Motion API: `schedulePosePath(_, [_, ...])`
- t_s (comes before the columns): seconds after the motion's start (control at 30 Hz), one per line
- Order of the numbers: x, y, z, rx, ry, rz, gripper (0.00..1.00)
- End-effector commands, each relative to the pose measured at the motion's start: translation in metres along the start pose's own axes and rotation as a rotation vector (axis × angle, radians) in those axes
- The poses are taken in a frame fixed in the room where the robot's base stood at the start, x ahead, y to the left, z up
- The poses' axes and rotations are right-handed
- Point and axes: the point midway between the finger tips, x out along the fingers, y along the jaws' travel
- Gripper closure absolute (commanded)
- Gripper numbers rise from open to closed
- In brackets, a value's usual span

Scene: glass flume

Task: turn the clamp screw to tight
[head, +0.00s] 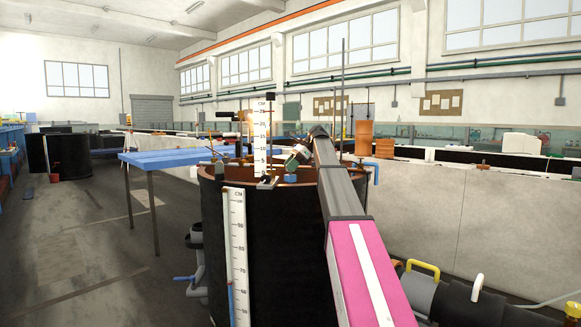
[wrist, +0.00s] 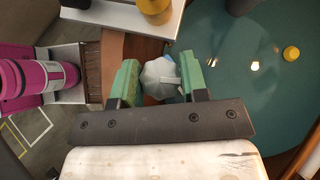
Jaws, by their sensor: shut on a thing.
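The clamp screw shows in the wrist view as a pale blue-white knob (wrist: 158,72) with a raised light bar across it. My gripper (wrist: 160,78) has its two green fingers on either side of the knob, shut on it. In the head view a small blue part (head: 291,179), which looks like the clamp screw, sits at the tank's rim below my gripper (head: 290,164). My arm hides part of the rim there. I cannot tell from the knob how tight it is.
The black round tank (head: 270,250) has a brown rim and holds teal water (wrist: 235,65) with a yellow ball (wrist: 291,53). An upright white scale (head: 262,140) stands at the rim close to my gripper. Another scale (head: 235,255) is on the tank's side. A blue table (head: 165,158) stands left.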

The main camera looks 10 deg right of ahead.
Motion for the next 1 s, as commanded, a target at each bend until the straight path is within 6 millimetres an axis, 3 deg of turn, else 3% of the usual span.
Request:
schedulePosePath(0.47, [-0.0003,-0.0001,-0.0002,-0.009,0.002,0.009,0.83])
schedulePosePath(0.5, [-0.0003,-0.0001,-0.0002,-0.009,0.001,0.009,0.5])
schedulePosePath(0.57, [-0.0002,-0.0002,-0.0002,-0.009,0.001,0.009,0.35])
schedulePosePath(1.0, [-0.0063,-0.0052,0.0013,-0.009,0.001,0.009,0.35])
